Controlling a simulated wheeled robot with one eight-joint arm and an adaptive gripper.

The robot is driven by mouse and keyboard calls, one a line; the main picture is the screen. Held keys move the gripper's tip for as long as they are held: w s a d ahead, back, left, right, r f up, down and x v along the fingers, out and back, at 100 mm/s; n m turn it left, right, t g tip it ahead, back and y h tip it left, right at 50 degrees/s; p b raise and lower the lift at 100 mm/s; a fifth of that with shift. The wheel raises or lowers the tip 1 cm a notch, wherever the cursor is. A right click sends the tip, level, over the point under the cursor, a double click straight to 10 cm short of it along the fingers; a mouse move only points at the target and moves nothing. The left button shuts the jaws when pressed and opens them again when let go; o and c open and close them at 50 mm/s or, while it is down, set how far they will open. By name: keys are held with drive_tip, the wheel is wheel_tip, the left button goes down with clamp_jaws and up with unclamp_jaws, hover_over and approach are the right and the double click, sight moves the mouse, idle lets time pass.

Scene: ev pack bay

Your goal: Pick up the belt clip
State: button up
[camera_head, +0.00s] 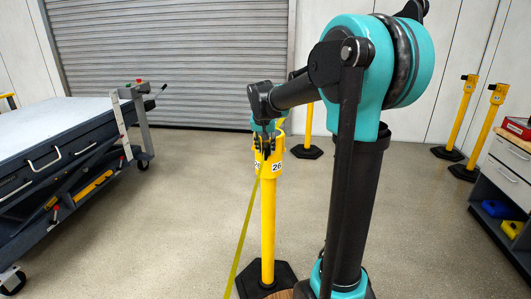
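A yellow post (268,220) marked 26 stands upright on a black base in the middle of the floor. A yellow-green belt (240,240) runs from near the post's head down to the bottom edge of the picture. My gripper (264,155) points down at the front of the post's yellow head. Its dark fingers overlap the head in this view; I cannot tell whether they touch it. The belt clip cannot be made out; it may be hidden by the fingers or too small to tell. Whether the fingers are open or shut is unclear.
A dark lift cart (62,150) with a pale top stands at the left. A drawer cabinet (507,178) with a red box (517,127) on top stands at the right edge. More yellow posts (463,115) stand by the back wall. Floor between is clear.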

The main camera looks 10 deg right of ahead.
clamp_jaws()
